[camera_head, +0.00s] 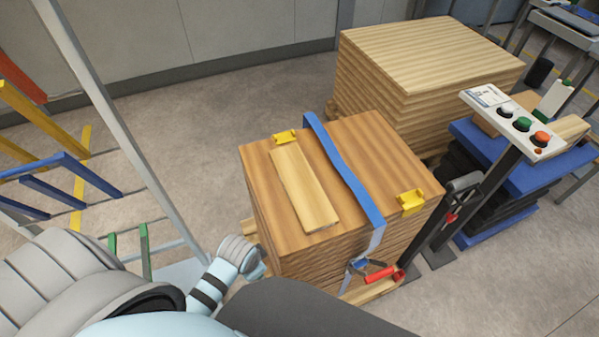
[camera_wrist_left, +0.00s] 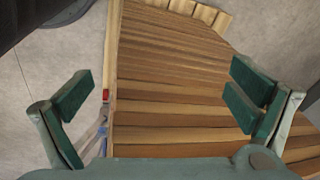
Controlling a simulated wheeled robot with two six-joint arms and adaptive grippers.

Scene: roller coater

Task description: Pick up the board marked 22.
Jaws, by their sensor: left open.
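No number 22 can be read on any board in these frames. A pale, narrow board (camera_head: 303,188) lies flat on top of the near brown board stack (camera_head: 345,150), left of a blue strap (camera_head: 345,170). In the left wrist view, my left gripper (camera_wrist_left: 160,85) is open, its green fingers spread wide. The layered edges of a board stack (camera_wrist_left: 175,95) show beyond and between the fingers. No board is held between them. In the head view the left arm comes in at the lower left, its fingers hidden. My right gripper is not in view.
Yellow corner pieces (camera_head: 411,202) sit on the near stack; a red-handled ratchet (camera_head: 381,273) hangs at its front. A larger pale stack (camera_head: 430,60) stands behind. A button panel (camera_head: 515,122) stands right. Coloured racks (camera_head: 75,165) stand left. Floor between rack and stack is clear.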

